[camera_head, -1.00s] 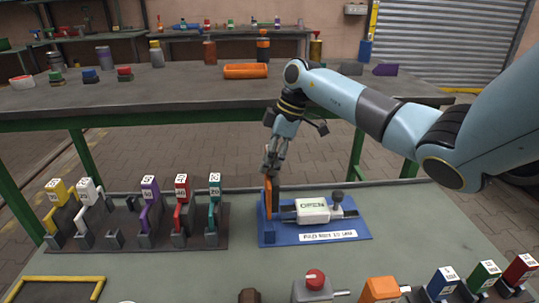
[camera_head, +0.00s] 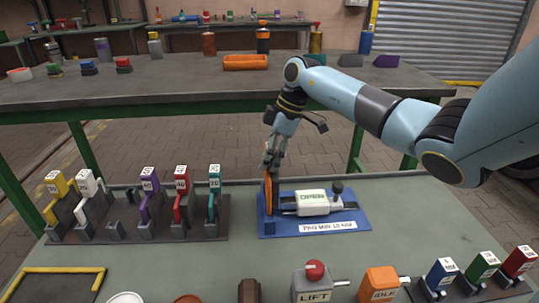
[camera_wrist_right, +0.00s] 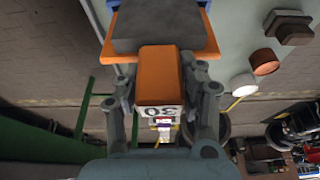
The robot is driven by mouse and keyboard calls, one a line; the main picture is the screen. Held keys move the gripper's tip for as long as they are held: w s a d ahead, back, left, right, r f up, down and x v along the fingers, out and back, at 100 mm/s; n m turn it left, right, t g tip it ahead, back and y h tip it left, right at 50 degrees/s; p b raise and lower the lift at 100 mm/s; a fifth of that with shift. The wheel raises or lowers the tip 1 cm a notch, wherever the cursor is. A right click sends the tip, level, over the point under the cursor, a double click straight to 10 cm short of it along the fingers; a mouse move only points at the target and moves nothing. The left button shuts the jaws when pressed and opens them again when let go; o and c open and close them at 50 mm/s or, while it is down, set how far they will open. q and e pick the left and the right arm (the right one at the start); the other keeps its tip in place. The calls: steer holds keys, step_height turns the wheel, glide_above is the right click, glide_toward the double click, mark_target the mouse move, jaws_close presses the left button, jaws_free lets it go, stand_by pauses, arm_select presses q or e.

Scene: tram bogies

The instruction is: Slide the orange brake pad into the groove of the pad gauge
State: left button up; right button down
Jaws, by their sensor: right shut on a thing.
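The orange brake pad (camera_head: 268,196) stands upright at the left end of the blue pad gauge (camera_head: 350,222). My right gripper (camera_head: 271,163) is above it and shut on its top. In the right wrist view the pad's orange tab (camera_wrist_right: 158,65), with a white number label, sits between the two fingers of my right gripper (camera_wrist_right: 160,88). A dark grey block (camera_wrist_right: 155,33) and a wider orange plate lie beyond the tab. The gauge carries a white block (camera_head: 312,202) marked OPEN and a dark knob. The groove and the pad's lower edge are hidden, so I cannot tell how deep it sits. My left gripper is out of view.
A dark rack (camera_head: 140,228) with several coloured, labelled handles stands left of the gauge. A grey LIFT box (camera_head: 318,285), an orange IDLE block (camera_head: 380,285) and coloured blocks line the front. A second bench (camera_head: 200,90) with an orange tray (camera_head: 246,62) stands behind.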

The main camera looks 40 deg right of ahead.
mark_target(269, 174)
stand_by(0.9)
steer(key=shift+f+b, duration=0.3)
steer(key=shift+f, duration=1.2)
steer(key=shift+p, duration=0.55)
stand_by(1.2)
steer(key=shift+f+b, duration=0.75)
steer(key=shift+f, duration=0.55)
steer(key=shift+p, duration=0.5)
stand_by(1.2)
steer(key=c, duration=0.7)
jaws_free()
